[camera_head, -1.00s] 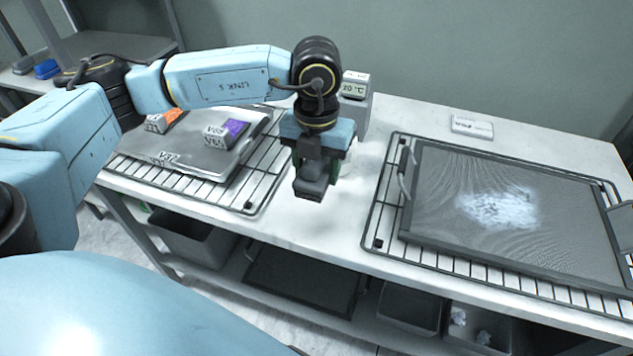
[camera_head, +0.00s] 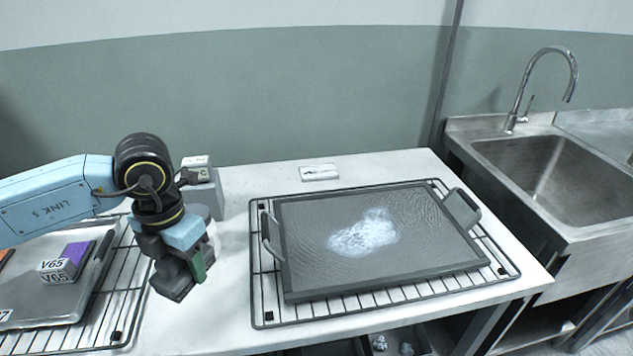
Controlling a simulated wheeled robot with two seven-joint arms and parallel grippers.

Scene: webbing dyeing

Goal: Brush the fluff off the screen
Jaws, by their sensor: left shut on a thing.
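The screen (camera_head: 320,275) is a flat dark mesh panel in a grey frame with a handle at each end. It lies on a wire rack on the bench. A patch of white fluff (camera_head: 365,235) lies near the middle of its mesh. My left gripper (camera_head: 185,268) is left of the screen, above the bench and apart from the screen. It is shut on a small dark block (camera_head: 172,282), mostly hidden by the fingers; I cannot tell whether it is a brush. My right gripper is not in view.
The wire rack (camera_head: 262,310) sticks out around the screen. At left, a tray (camera_head: 40,300) with labelled blocks (camera_head: 58,270) stands on another rack. A small display box (camera_head: 203,180) is behind my gripper. A white label card (camera_head: 318,172) lies behind the screen. A sink (camera_head: 540,170) is at right.

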